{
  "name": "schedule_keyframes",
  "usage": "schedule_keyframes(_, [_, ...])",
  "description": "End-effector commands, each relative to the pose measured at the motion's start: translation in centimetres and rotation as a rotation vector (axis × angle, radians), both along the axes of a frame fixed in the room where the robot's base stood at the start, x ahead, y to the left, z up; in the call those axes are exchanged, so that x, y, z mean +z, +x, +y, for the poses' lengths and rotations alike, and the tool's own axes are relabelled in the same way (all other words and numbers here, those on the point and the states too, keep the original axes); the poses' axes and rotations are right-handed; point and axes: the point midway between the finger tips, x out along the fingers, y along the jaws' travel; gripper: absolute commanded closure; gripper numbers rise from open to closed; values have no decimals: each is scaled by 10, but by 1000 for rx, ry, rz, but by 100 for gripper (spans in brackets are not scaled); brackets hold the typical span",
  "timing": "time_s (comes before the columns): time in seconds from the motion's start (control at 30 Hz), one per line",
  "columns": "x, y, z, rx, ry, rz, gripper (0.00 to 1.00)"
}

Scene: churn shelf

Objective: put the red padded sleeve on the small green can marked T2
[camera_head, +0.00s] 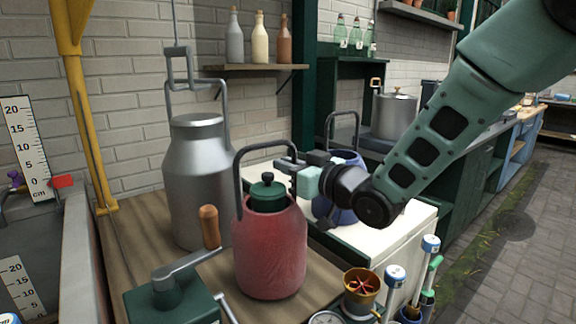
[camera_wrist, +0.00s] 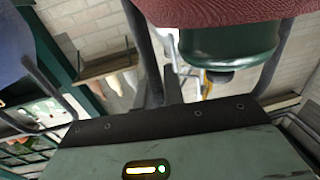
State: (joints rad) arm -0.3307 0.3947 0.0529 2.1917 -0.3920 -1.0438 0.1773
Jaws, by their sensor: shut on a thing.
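The red padded sleeve (camera_head: 270,252) is around the small green can, whose dark green neck and knobbed lid (camera_head: 268,193) show above it. In the wrist view the red sleeve (camera_wrist: 215,10) and the green can top (camera_wrist: 228,45) fill the upper part. A grey hoop handle (camera_head: 240,168) arches over the lid from the sleeve's shoulders. My gripper (camera_head: 291,167) is shut on this hoop at its upper right. The sleeve stands upright at the wooden bench; I cannot tell whether its base touches. No T2 mark shows.
A tall silver churn (camera_head: 198,180) stands close behind left. A green crank box (camera_head: 172,296) with a wooden handle is at front left. A brass cup (camera_head: 361,290) and dial stand at front right. A blue hooped vessel (camera_head: 346,160) is behind my gripper.

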Motion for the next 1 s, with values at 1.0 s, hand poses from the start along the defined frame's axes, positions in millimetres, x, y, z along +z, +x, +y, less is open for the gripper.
schedule_keyframes(1.0, [-13, 0, 0, -1, 1, -2, 100])
